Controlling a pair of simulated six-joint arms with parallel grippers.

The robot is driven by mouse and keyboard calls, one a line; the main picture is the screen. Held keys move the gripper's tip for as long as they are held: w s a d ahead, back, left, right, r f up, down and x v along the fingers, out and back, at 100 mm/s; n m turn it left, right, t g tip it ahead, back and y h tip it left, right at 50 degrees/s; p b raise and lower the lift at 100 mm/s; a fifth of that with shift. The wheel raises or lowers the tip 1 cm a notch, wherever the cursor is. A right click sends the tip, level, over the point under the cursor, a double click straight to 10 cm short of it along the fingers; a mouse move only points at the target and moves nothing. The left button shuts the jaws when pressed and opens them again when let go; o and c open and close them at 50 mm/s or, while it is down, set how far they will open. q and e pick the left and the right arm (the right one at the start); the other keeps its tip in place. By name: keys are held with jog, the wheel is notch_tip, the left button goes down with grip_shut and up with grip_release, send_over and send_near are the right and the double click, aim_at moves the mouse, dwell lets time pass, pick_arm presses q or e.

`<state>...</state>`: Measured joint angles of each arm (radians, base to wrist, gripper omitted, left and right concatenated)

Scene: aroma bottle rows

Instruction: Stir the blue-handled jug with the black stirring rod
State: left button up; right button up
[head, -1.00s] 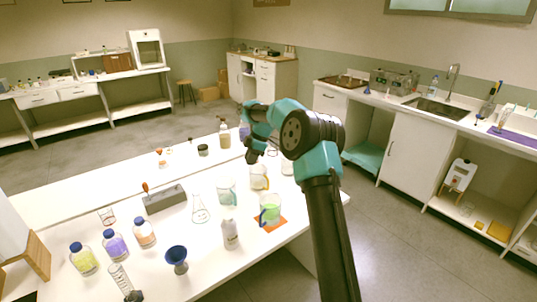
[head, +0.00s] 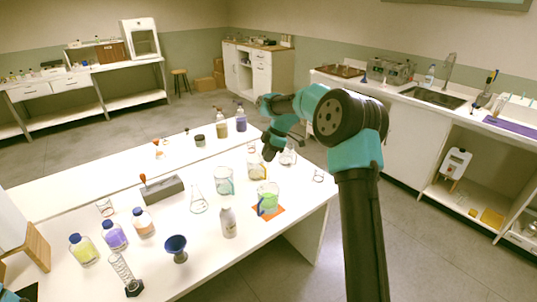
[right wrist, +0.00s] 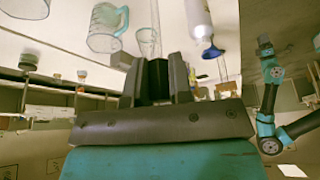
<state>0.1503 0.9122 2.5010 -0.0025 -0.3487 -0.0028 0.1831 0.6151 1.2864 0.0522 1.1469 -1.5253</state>
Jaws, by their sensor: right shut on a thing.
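The blue-handled jug (head: 269,199) holds green liquid and stands upright on an orange mat (head: 279,211) near the bench's right edge. My right gripper (head: 269,152) is beyond it, over the back right of the bench, apart from it. In the right wrist view the gripper (right wrist: 158,82) is shut on a black piece (right wrist: 157,76), which looks like the black stirring rod. The rest of the rod is hidden or too small to make out. My left gripper is out of view; only a bit of my left arm shows at the lower left corner.
An amber-handled jug (head: 257,169) and a teal-handled jug (head: 224,182) stand close behind the blue-handled one. A glass beaker (head: 288,157) is beside my right gripper.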

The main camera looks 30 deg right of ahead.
notch_tip(320, 180, down, 14)
jog(key=shift+f, duration=0.25)
dwell(2.0)
dwell(0.5)
